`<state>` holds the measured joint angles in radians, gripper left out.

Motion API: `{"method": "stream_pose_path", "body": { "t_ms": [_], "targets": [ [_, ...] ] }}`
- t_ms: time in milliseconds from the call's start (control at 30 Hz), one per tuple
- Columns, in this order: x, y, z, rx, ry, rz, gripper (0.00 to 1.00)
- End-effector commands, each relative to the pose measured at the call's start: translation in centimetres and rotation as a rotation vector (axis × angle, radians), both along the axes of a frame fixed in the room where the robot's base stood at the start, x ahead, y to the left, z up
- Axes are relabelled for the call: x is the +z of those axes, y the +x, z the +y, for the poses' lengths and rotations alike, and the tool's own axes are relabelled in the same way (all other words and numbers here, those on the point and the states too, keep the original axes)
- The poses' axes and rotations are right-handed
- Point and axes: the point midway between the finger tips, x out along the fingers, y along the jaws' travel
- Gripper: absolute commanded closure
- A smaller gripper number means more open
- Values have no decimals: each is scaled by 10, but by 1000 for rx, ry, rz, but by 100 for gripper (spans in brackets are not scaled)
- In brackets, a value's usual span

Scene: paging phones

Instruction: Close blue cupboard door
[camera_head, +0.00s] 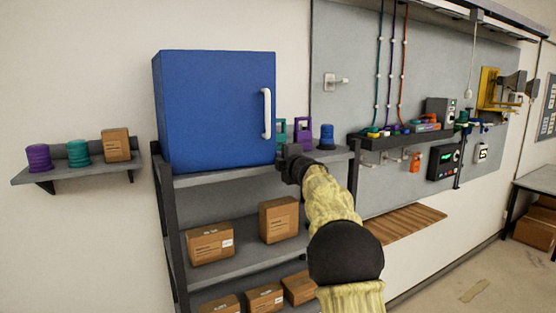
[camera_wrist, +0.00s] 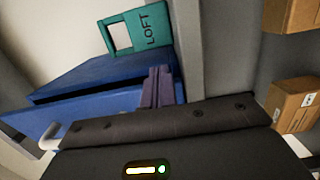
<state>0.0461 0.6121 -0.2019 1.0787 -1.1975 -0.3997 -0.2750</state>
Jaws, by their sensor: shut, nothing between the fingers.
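The blue cupboard (camera_head: 210,110) stands on the top shelf of the grey rack. Its door faces me, with a white upright handle (camera_head: 266,113) near its right edge. In the wrist view, the blue door (camera_wrist: 85,112) and white handle (camera_wrist: 50,138) lie at lower left. A dark strip shows between the door and the cupboard body (camera_wrist: 110,72), so the door looks slightly ajar. My gripper (camera_head: 291,153) is shut and empty by the cupboard's lower right corner. Its fingers (camera_wrist: 158,88) overlap the blue surfaces in the wrist view; I cannot tell whether they touch.
A teal tag marked LOFT (camera_wrist: 140,28) stands beside the cupboard. A purple tag (camera_head: 303,132) and blue spool (camera_head: 326,137) stand right of my gripper. Cardboard boxes (camera_head: 210,243) fill lower shelves. A wall shelf (camera_head: 75,170) is at left, a cable panel (camera_head: 350,60) at right.

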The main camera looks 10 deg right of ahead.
Motion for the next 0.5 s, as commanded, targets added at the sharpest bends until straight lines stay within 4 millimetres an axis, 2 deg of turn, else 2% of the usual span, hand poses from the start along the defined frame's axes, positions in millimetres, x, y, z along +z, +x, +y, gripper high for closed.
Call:
{"method": "stream_pose_path", "body": {
  "t_ms": [200, 500],
  "targets": [
    [-2, -22, -41, -7, -1, -1, 100],
    [-1, -45, -79, 0, -2, -1, 100]
  ]
}}
